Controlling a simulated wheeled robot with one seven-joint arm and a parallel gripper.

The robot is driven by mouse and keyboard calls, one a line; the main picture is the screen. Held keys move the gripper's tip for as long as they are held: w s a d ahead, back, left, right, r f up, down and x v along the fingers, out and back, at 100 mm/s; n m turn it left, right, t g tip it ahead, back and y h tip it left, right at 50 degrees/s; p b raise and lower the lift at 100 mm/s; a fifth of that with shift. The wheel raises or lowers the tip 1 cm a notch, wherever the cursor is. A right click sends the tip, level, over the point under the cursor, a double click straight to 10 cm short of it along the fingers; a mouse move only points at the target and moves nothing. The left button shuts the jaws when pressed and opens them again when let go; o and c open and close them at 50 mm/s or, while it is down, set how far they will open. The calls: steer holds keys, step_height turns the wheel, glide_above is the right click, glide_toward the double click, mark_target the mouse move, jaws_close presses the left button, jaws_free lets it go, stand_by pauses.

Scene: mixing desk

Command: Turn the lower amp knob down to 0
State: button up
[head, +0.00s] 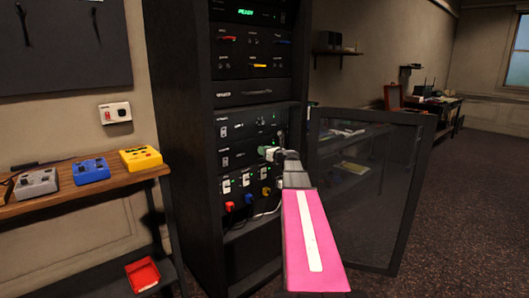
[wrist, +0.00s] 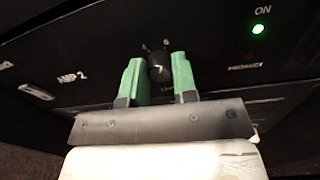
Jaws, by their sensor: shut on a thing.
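The lower amp knob (wrist: 158,72) is a small black round knob with a pale pointer mark, on a dark panel labelled AMP 2 in the wrist view. Small marks sit around its upper rim; which one the pointer meets is too small to tell. My gripper (wrist: 158,60) has its two green fingers on either side of the knob, shut on it. In the head view my gripper (head: 268,153) is at the amp units in the rack (head: 186,150), and it and my arm hide the knob there.
A green ON light (wrist: 258,29) glows on the panel. The rack's glass door (head: 365,190) stands open to the right of my arm. Plugs and cables (head: 248,198) sit below the amps. A wooden shelf (head: 80,195) with coloured pedals is at left.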

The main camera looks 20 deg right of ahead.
steer(key=n, duration=1.1)
steer(key=n+h, duration=0.1)
steer(key=n, duration=2.1)
steer(key=shift+s+a+f+n+t+h, duration=0.15)
steer(key=shift+f+n+t+h, duration=0.15)
steer(key=shift+h, duration=0.1)
steer(key=o, duration=0.9)
steer(key=shift+r, duration=0.1)
